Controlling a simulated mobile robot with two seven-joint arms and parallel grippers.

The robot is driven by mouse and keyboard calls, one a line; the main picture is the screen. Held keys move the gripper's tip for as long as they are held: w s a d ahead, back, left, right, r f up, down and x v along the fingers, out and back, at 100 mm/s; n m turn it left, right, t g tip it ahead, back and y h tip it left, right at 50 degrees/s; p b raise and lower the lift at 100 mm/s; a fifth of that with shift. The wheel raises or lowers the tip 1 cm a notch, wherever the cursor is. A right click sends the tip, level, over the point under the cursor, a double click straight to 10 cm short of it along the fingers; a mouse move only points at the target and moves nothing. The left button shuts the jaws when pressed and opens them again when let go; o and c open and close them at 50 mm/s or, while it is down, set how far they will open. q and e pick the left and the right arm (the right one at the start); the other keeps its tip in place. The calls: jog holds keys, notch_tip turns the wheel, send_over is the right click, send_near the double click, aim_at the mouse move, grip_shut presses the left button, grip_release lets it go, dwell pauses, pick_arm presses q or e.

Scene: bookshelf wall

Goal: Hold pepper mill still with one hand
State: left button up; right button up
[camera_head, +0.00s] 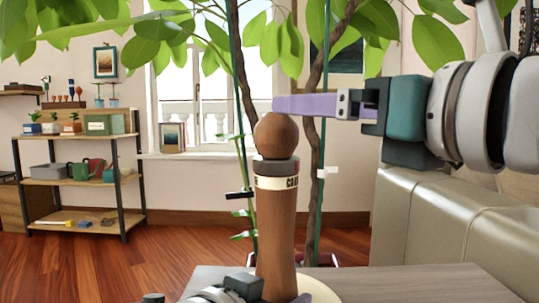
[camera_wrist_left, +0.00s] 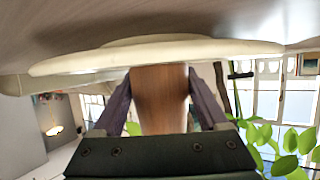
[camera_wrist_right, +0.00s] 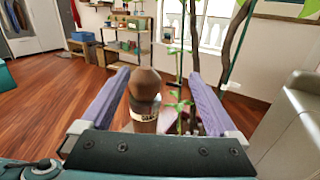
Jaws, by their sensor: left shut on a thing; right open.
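The brown wooden pepper mill (camera_head: 276,220) stands upright in the middle of the head view, with a round knob, a dark ring and a cream lettered band. My left gripper (camera_head: 276,292) is low at the mill and shut on its lower body, which shows between the purple fingers in the left wrist view (camera_wrist_left: 160,98). My right gripper (camera_head: 279,104) comes in from the right at the height of the knob. It is open, and the knob (camera_wrist_right: 145,83) shows between its fingers in the right wrist view. I cannot tell whether they touch it.
A round cream board (camera_head: 326,293) is at the mill's foot on the grey-brown table (camera_head: 440,283). A leafy plant (camera_head: 245,95) rises behind the mill. A beige sofa (camera_head: 440,215) stands at right, and a shelf (camera_head: 75,182) with several items stands at far left.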

aim_at(263, 128)
jog(key=shift+s+a+f+n+g+y, duration=0.1)
jog(key=shift+s+f+n+g+y, duration=0.65)
jog(key=shift+s+f, duration=0.5)
jog(key=x, duration=1.1)
jog(key=shift+w, duration=0.3)
jog(key=c, duration=1.4)
